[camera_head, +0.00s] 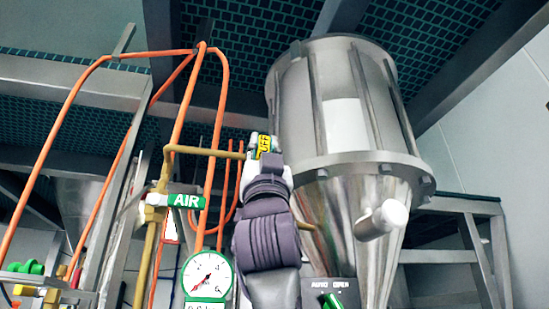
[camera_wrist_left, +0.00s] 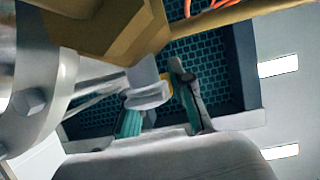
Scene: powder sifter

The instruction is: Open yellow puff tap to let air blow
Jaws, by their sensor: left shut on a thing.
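The yellow puff tap shows as a small yellow label (camera_head: 264,146) reading PUFF at the end of a brass pipe (camera_head: 208,152), beside the steel hopper. My left gripper (camera_head: 262,155) is raised from below and shut at this tap. Its wrist and arm hide much of the tap and the lower pipe. In the left wrist view, the fingers of my left gripper (camera_wrist_left: 160,92) close around a grey stem with a bit of yellow (camera_wrist_left: 166,82), under a large brass body (camera_wrist_left: 135,28). How far the tap is turned cannot be told. My right gripper is out of view.
The steel hopper (camera_head: 347,110) stands close right of my arm, with a white cylinder (camera_head: 382,220) sticking out. Orange hoses (camera_head: 72,105), a green AIR sign (camera_head: 186,201) and a pressure gauge (camera_head: 207,275) are left.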

